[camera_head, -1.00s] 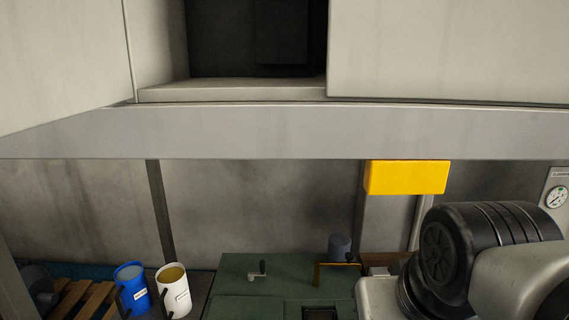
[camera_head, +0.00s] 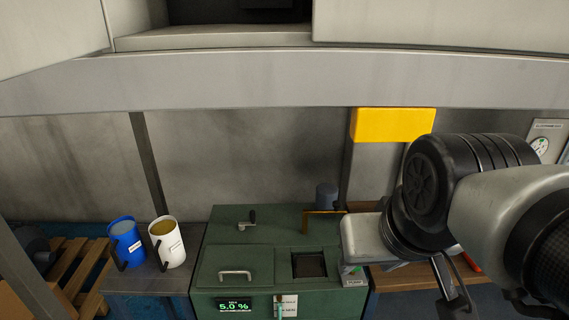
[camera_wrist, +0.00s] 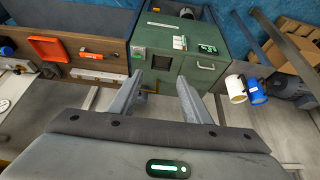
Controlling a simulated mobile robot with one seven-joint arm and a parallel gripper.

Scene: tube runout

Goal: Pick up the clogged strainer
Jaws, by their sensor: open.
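I cannot clearly make out the clogged strainer. A square, dark recess (camera_head: 309,265) opens in the top of the green machine (camera_head: 225,221), and what lies inside it is too dark to tell. The machine also shows in the wrist view (camera_wrist: 202,70), beyond my fingers, with the dark recess (camera_wrist: 162,62). My gripper (camera_wrist: 158,92) is open and empty, its two fingers well apart and pointing toward the machine. In the head view, my arm covers the machine's right side.
A blue container (camera_head: 124,242) and a white container (camera_head: 168,241) stand on a bench left of the machine. A wooden pallet (camera_head: 75,262) lies further left. A yellow box (camera_head: 392,125) hangs above. An orange tray (camera_wrist: 58,48) shows in the wrist view.

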